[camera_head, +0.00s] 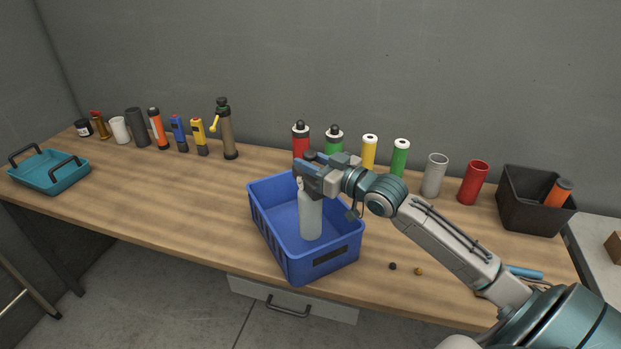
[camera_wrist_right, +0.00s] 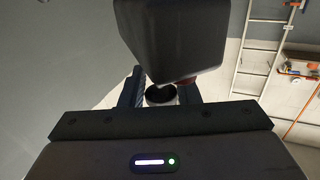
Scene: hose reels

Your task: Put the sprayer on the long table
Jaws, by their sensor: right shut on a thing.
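The sprayer is a pale grey-white bottle (camera_head: 310,212) standing upright inside the blue crate (camera_head: 271,236) on the long wooden table (camera_head: 170,205). My right gripper (camera_head: 308,172) is shut on the top of the sprayer, and its fingers hide the sprayer's head. In the right wrist view a dark round top (camera_wrist_right: 160,94) shows between the fingers, partly covered by a large dark shape. I cannot tell whether the bottle's base touches the crate floor. My left gripper is not in view.
Behind the crate stand a red bottle (camera_head: 300,137), a green bottle (camera_head: 334,139) and several coloured cylinders. A black bin (camera_head: 525,209) is at the right, a teal tray (camera_head: 50,172) at the far left. Table left of the crate is clear.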

